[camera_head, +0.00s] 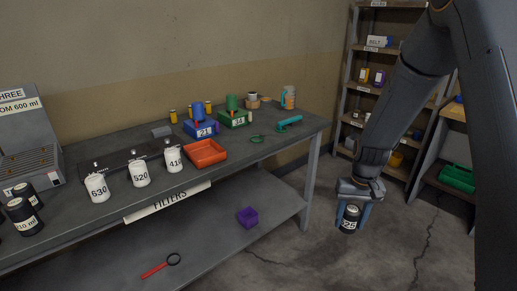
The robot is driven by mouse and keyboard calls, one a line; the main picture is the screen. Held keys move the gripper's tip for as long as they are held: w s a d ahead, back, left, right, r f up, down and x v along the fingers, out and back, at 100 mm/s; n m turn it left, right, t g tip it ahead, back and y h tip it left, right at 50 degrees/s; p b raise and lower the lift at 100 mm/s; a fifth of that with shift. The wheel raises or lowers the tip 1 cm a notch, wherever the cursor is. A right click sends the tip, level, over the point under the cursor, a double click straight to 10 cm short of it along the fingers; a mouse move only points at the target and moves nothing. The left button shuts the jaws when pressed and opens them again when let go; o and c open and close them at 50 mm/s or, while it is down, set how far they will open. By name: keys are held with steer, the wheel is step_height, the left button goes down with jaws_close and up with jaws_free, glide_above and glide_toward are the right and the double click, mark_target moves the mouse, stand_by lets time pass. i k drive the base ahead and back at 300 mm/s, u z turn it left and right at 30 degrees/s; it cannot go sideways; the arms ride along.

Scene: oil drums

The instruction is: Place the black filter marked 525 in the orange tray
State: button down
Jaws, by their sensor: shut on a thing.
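My gripper (351,207) hangs at the right of the camera_head view, beyond the workbench's right end. It is shut on a black filter (349,226) with a white label; the digits "25" are readable and the first is hard to make out. The filter hangs upright over the concrete floor, clear of the bench. The orange tray (204,160) lies on the bench top, empty, to the left of my gripper and beyond a wide gap.
White filters marked 630 (97,188), 520 (140,173) and 410 (174,158) stand left of the tray. Black filters (24,217) stand at the far left. Behind the tray are a blue box (201,128) and a green box (234,118). A shelf rack (345,95) stands at the back.

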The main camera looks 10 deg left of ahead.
mark_target(205, 156)
steer(key=z, duration=0.35)
steer(key=i, duration=1.25)
steer(key=u, duration=1.95)
